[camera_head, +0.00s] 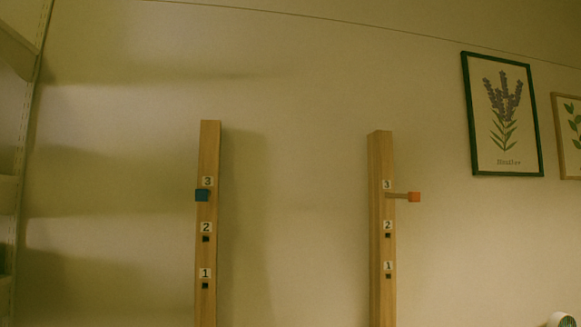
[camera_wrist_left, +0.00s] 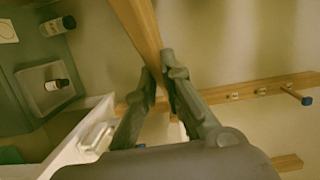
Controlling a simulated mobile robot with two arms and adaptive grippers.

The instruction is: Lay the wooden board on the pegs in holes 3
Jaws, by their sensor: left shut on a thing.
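Two upright wooden posts stand against the wall in the head view, the left post (camera_head: 208,150) and the right post (camera_head: 381,155). Each has holes labelled 1, 2 and 3. A peg with an orange end (camera_head: 414,197) sticks out of hole 3 of the right post. In the left wrist view my left gripper (camera_wrist_left: 158,82) is shut on a long wooden piece, seemingly the board (camera_wrist_left: 138,22). Behind it lies a labelled post (camera_wrist_left: 265,88) with a blue-ended peg (camera_wrist_left: 300,97). My right gripper is not in view.
A white open container (camera_wrist_left: 80,135) is below. Framed plant pictures (camera_head: 503,115) hang right of the posts.

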